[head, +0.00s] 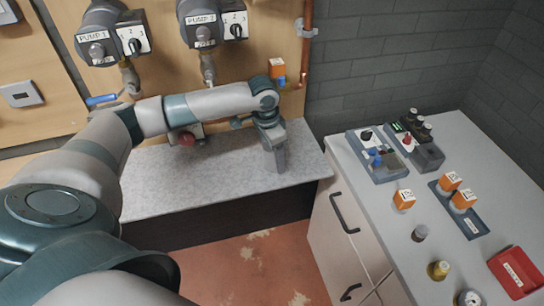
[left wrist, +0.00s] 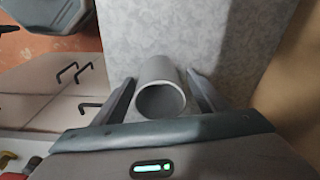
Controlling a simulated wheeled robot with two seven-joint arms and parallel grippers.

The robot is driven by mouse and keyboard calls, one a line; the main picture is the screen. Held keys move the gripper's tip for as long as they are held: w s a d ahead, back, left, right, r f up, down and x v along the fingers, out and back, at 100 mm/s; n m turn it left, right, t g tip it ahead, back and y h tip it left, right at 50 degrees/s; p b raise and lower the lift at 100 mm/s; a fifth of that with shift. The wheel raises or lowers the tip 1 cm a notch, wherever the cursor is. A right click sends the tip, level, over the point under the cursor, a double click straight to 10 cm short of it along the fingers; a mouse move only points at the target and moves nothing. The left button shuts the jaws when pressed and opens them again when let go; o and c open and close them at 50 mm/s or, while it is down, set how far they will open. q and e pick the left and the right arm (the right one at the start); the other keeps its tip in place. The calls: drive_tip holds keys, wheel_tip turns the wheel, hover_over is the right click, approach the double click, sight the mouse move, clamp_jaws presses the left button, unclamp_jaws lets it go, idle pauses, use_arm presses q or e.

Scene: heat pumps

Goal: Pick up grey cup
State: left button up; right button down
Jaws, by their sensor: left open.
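The grey cup (left wrist: 158,75) stands on the speckled grey counter in the left wrist view, its round open mouth facing the camera. My left gripper (left wrist: 160,86) is open, with one finger on each side of the cup. Small gaps seem to show between the fingers and the cup wall. In the head view my left gripper (head: 276,160) points down at the counter near its right end. There the cup is largely hidden by the gripper and hard to tell apart from it. My right gripper is in neither view.
The speckled counter (head: 225,170) is mostly clear. Behind it a wooden panel (head: 265,30) carries pumps and copper pipes. At right a white cabinet top (head: 440,130) holds tool trays, orange-capped parts and a red bin (head: 516,272). A grey brick wall (head: 400,50) stands behind it.

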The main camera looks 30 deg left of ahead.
use_arm(q)
drive_tip(key=c, duration=1.2)
drive_tip(key=shift+o, duration=0.2)
drive_tip(key=shift+r, duration=0.1)
